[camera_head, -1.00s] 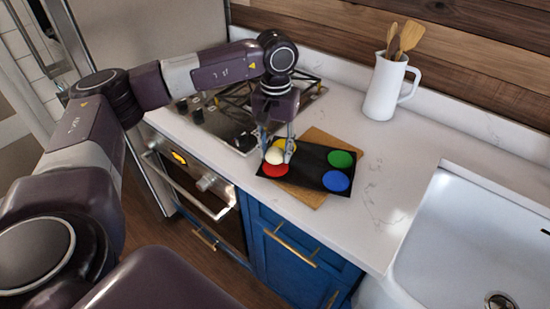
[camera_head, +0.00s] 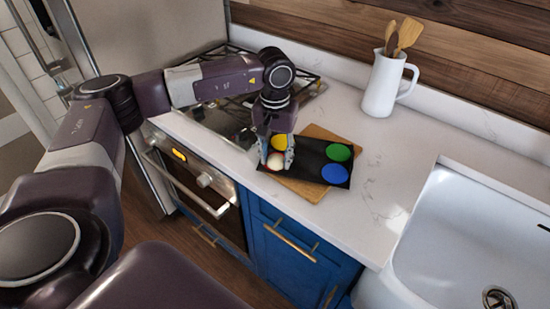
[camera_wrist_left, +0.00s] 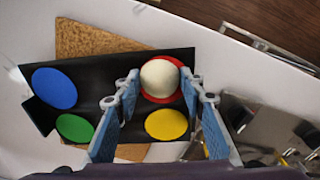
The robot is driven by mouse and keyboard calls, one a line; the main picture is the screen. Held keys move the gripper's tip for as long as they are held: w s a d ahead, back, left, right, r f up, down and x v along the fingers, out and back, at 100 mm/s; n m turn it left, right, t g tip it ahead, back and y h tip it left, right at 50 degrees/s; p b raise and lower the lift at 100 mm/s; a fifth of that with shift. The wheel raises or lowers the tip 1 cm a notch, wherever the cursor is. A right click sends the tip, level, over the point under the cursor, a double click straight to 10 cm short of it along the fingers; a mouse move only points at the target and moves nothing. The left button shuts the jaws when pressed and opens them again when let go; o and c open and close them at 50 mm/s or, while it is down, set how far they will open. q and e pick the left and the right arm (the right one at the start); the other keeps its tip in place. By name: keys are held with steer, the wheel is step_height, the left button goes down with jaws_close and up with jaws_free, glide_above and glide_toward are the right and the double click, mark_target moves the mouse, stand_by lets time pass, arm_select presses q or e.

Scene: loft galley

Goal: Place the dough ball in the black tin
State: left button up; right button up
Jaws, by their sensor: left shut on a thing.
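The black tin (camera_head: 312,160) is a flat dark tray on the counter with a yellow, red, green and blue round spot; it also shows in the left wrist view (camera_wrist_left: 110,68). The pale dough ball (camera_head: 275,161) is between the fingertips of my left gripper (camera_head: 276,165). In the left wrist view the dough ball (camera_wrist_left: 159,78) covers most of the red spot (camera_wrist_left: 162,98), with the fingers (camera_wrist_left: 160,88) on either side. My left gripper is shut on the ball. Whether the ball touches the tin is unclear. My right gripper is out of view.
A wooden board (camera_head: 306,190) lies under the tin. A stove top (camera_head: 232,120) is to the left, a white jug (camera_head: 383,88) with wooden utensils behind, and a white sink (camera_head: 470,235) to the right. The counter between tin and sink is clear.

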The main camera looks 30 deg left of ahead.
arm_select(q)
steer(key=shift+s+a+f, duration=0.1)
steer(key=shift+s+f, duration=0.3)
steer(key=shift+f, duration=0.35)
steer(key=o, duration=1)
steer(key=shift+o, duration=1.1)
steer(key=shift+w+f, duration=0.1)
steer(key=shift+w, duration=0.1)
steer(key=shift+w+f, duration=0.1)
steer(key=shift+a, duration=0.1)
